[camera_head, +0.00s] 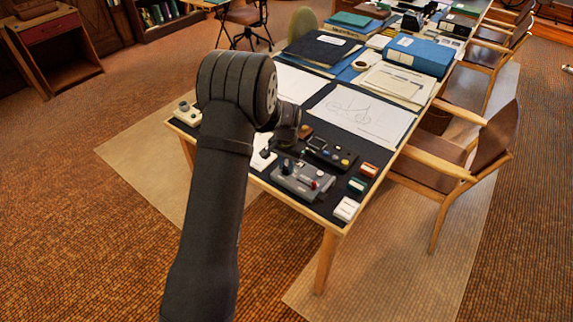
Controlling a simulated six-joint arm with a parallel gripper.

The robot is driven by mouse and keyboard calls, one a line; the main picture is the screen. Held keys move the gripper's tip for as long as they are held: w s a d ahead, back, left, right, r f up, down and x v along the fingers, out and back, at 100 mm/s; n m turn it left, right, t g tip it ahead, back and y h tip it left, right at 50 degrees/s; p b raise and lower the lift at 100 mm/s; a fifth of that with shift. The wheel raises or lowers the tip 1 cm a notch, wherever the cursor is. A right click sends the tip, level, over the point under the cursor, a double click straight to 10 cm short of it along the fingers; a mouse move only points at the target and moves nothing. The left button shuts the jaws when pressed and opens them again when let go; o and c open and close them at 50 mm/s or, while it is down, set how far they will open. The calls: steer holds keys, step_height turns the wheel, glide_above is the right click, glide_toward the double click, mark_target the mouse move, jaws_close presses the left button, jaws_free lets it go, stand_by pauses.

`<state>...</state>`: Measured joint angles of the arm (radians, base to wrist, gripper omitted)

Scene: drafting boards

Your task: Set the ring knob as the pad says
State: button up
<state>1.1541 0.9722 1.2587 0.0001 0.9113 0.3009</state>
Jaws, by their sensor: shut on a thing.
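My gripper (268,150) is low over the near left part of the drafting table, mostly hidden behind my own dark arm and wrist. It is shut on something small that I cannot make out. A grey control box (302,183) with several small knobs and a red part lies just right of it. A dark panel (330,153) with coloured buttons lies behind that box. A white sheet or pad (257,163) shows partly beside my arm. Its writing cannot be read, and I cannot tell which knob is the ring knob.
A pale device (187,113) sits at the left corner. A drawing sheet (362,113), blue binder (411,55) and books lie behind. A wooden chair (465,160) stands at the right.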

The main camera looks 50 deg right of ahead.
mark_target(287, 167)
stand_by(0.3)
steer(key=o, duration=1)
step_height(287, 167, up, 18)
steer(key=shift+f, duration=0.2)
step_height(287, 167, down, 18)
steer(key=shift+r, duration=0.2)
stand_by(0.4)
steer(key=shift+r, duration=0.1)
